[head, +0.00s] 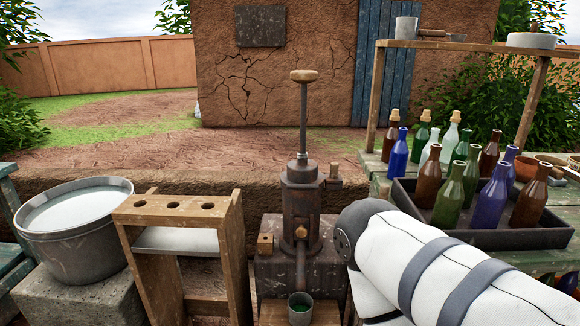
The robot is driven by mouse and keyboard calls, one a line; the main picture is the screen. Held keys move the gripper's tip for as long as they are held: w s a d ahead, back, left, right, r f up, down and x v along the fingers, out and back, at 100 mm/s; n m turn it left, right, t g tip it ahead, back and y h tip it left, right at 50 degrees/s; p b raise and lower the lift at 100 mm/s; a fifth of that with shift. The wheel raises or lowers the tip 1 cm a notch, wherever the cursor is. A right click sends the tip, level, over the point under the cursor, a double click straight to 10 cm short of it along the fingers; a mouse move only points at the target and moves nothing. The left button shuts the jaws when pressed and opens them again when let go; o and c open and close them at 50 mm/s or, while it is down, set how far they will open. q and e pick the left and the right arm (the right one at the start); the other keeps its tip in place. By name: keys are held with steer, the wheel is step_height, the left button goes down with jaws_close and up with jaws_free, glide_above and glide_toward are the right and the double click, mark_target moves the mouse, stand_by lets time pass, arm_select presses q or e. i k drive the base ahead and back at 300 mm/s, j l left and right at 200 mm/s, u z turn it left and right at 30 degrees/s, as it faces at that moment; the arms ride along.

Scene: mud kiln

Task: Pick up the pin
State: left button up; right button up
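I cannot make out for certain which thing is the pin. A small brown rod-like thing (432,33) lies on the raised wooden shelf at the upper right, between a grey cup and a small dish. A small wooden peg-like piece (300,232) shows on the front of the dark metal pump (301,190) in the middle. A small wooden block with a hole (265,243) sits on the pump's base at the left. My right arm, white with grey bands, fills the lower right and hides what is behind it. Neither gripper is in view.
A wooden rack with holes (180,208) and a metal tub of pale liquid (72,268) stand at the left. A small cup (300,308) stands below the pump. A dark crate (500,238) of bottles sits on the green table at the right, with several more bottles behind it.

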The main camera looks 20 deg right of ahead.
mark_target(335, 166)
steer(key=z, duration=1.05)
